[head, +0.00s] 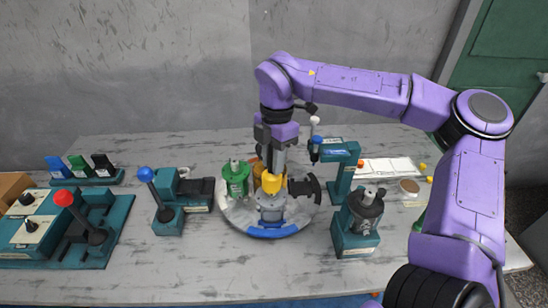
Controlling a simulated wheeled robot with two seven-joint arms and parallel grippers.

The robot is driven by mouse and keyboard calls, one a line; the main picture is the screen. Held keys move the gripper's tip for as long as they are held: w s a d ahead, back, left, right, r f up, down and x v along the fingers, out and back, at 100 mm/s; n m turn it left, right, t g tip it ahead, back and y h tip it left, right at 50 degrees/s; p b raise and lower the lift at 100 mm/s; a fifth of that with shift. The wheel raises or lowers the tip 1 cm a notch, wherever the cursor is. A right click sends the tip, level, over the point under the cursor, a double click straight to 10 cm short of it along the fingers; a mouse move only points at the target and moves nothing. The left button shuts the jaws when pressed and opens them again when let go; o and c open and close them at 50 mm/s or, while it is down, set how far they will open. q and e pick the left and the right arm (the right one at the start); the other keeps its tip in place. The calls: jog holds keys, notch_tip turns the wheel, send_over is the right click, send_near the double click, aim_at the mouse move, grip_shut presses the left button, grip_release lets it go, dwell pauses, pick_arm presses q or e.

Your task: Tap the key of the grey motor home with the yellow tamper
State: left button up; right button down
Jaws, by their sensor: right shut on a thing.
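My right gripper (278,165) points down over the round turntable (234,218), shut on the yellow tamper (272,184). The tamper's yellow part is right at the top of the grey motor (271,207); I cannot tell whether they touch. The grey motor stands upright at the front of the turntable. Its key is too small or hidden to make out. My left gripper is not in view.
A green motor (236,178) stands left on the turntable, with an orange one partly hidden behind the tamper and a dark part (308,188) at right. A teal press (345,170) stands close behind right. A dark grey motor on a teal block (356,235) stands front right. Lever stations (166,212) stand left.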

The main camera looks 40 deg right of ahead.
jog(key=shift+r+p, duration=1.45)
jog(key=shift+r, duration=0.45)
jog(key=shift+f, duration=0.15)
jog(key=shift+s+a+f+h+b, duration=0.15)
jog(key=shift+a+f+h+b, duration=0.15)
jog(key=shift+f+b, duration=0.7)
jog(key=shift+a+r+t+b, duration=0.1)
jog(key=shift+t+b, duration=0.2)
jog(key=shift+b, duration=0.25)
jog(key=shift+a+h, duration=0.1)
jog(key=shift+h, duration=0.2)
jog(key=shift+r, duration=0.1)
